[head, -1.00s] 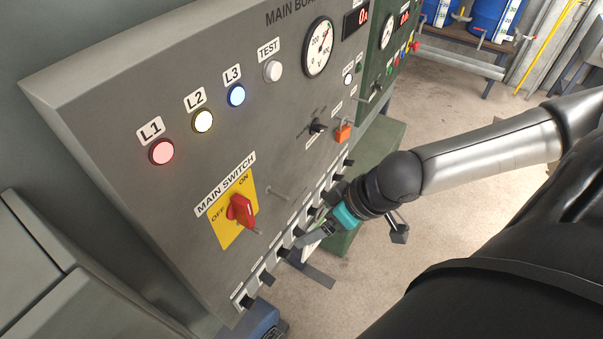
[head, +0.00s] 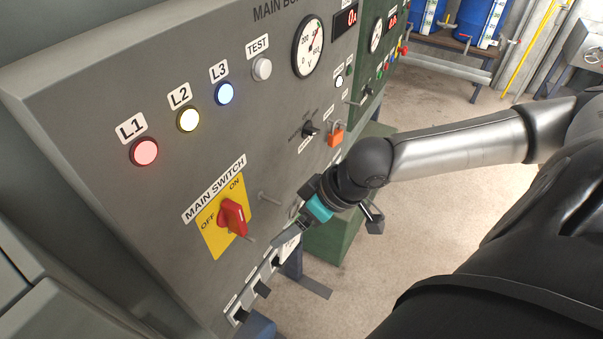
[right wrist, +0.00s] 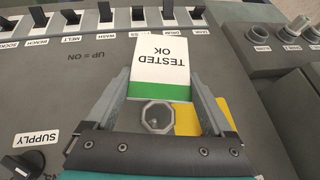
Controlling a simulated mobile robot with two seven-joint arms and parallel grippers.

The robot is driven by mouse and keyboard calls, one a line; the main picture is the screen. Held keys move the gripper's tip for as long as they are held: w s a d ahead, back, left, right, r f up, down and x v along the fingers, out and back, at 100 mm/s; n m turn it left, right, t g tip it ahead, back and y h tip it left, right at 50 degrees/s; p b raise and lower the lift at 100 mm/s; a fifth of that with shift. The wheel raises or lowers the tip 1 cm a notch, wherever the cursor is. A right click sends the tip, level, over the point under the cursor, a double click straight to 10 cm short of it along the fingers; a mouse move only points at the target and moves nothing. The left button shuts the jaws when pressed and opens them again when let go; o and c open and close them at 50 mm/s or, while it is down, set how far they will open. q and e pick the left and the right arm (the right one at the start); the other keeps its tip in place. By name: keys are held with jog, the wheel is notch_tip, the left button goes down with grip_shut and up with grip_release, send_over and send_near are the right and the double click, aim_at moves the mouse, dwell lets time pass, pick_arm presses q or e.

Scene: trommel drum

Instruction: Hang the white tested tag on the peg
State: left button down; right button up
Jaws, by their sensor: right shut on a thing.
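The white tag (right wrist: 162,58), marked TESTED OK with a green band, is between the fingers of my right gripper (right wrist: 160,88) in the right wrist view. The gripper is shut on it. A grey octagonal ring (right wrist: 157,117) shows below the green band, with a small round shape inside. I cannot tell whether that shape is the peg. My right gripper (head: 288,232) is just below the peg, close to the panel. My left gripper is not in view.
The red main switch (head: 233,217) on its yellow plate is left of the peg. A row of black breakers (head: 261,289) runs below. The selector knob (head: 309,130) and orange padlock (head: 336,134) are up to the right. Open floor (head: 440,200) lies right of the panel.

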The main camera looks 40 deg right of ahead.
jog(key=shift+w+a+f+b, duration=0.15)
jog(key=shift+w+a, duration=0.2)
jog(key=shift+w, duration=0.45)
jog(key=shift+w+a+f+b, duration=0.1)
jog(key=shift+w+a+f, duration=0.15)
jog(key=shift+w, duration=0.6)
jog(key=shift+w+a+f+b, duration=0.15)
jog(key=shift+w+a, duration=0.25)
jog(key=shift+w, duration=0.4)
jog(key=o, duration=1.1)
